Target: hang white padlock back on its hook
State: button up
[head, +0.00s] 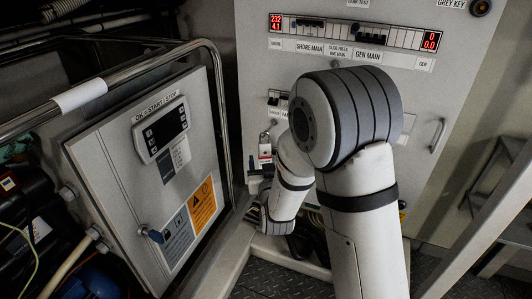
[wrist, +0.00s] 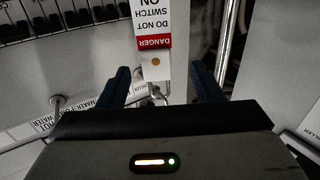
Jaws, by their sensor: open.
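In the wrist view, a white square piece with a brass dot (wrist: 155,67) hangs at the red and white danger tag (wrist: 152,25). It looks like the white padlock, but I cannot tell it surely from the tag's end. A small shiny metal loop or hook (wrist: 156,91) shows at its edge. My gripper (wrist: 161,84) is open, its two dark fingers on either side of this loop with gaps. The tag also shows small in the head view (head: 265,153), left of my arm. My arm hides part of the panel; whether the loop is on a hook is unclear.
A grey control panel (head: 433,85) with red displays and switches stands behind my arm. A grey chiller box (head: 110,200) with a keypad display and warning labels stands at the left, beside a metal rail (head: 130,72). A peg (wrist: 58,102) sticks out left of my fingers.

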aim_at(265, 153)
jog(key=w, duration=0.5)
jog(key=w+a+p, duration=0.1)
jog(key=w, duration=0.1)
jog(key=shift+w+f, duration=0.2)
jog(key=shift+w, duration=0.05)
jog(key=shift+c, duration=0.6)
jog(key=c, duration=1.1)
jog(key=shift+c, duration=0.2)
